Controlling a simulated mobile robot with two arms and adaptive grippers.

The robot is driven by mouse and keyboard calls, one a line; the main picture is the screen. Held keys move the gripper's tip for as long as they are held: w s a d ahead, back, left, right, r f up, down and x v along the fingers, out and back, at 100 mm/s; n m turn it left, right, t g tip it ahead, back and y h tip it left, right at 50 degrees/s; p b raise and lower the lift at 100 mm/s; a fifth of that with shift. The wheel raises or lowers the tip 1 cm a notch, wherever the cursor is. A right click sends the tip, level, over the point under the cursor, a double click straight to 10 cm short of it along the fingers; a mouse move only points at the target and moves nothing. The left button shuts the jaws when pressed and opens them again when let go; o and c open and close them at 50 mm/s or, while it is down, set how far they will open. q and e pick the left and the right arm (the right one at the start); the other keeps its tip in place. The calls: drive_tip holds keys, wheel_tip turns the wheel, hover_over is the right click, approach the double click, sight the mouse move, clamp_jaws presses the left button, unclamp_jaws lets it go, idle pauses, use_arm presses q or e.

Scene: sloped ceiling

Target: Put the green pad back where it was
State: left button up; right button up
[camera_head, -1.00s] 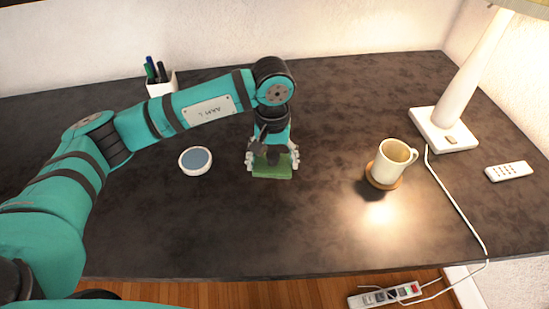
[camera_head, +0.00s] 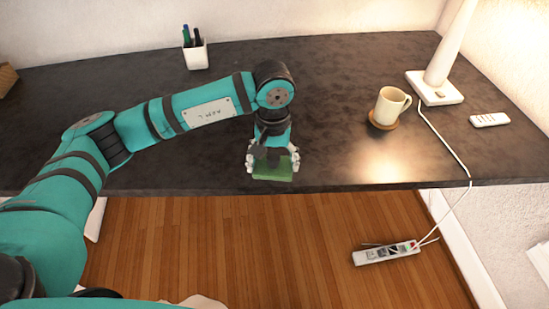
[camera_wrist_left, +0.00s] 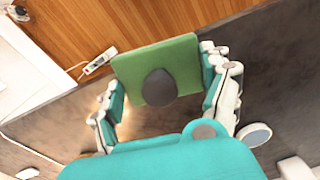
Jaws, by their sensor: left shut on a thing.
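The green pad (camera_head: 272,172) is held in my left gripper (camera_head: 273,163), near the desk's front edge in the head view. My left gripper is shut on it, with a finger at either side. In the left wrist view the pad (camera_wrist_left: 180,62) lies between the fingers, with wooden floor and the dark desk behind it. A dark rounded shape (camera_wrist_left: 159,87) covers the pad's middle there; I cannot tell whether it belongs to the pad. My right gripper is not in view.
A beige mug (camera_head: 389,105) stands on a round coaster (camera_head: 383,123) on the dark desk (camera_head: 335,110). A lamp (camera_head: 435,88), remote (camera_head: 489,120) and pen cup (camera_head: 196,56) are farther out. A power strip (camera_head: 387,253) lies on the floor.

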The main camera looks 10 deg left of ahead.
use_arm(q)
drive_tip(key=s+a+f+m, duration=0.1)
drive_tip(key=s+a+f, duration=0.2)
drive_tip(key=s+f, duration=0.3)
drive_tip(key=s+a+f+m, duration=0.1)
drive_tip(key=s+a+f, duration=0.3)
drive_tip(key=s, duration=0.5)
drive_tip(key=shift+f, duration=0.9)
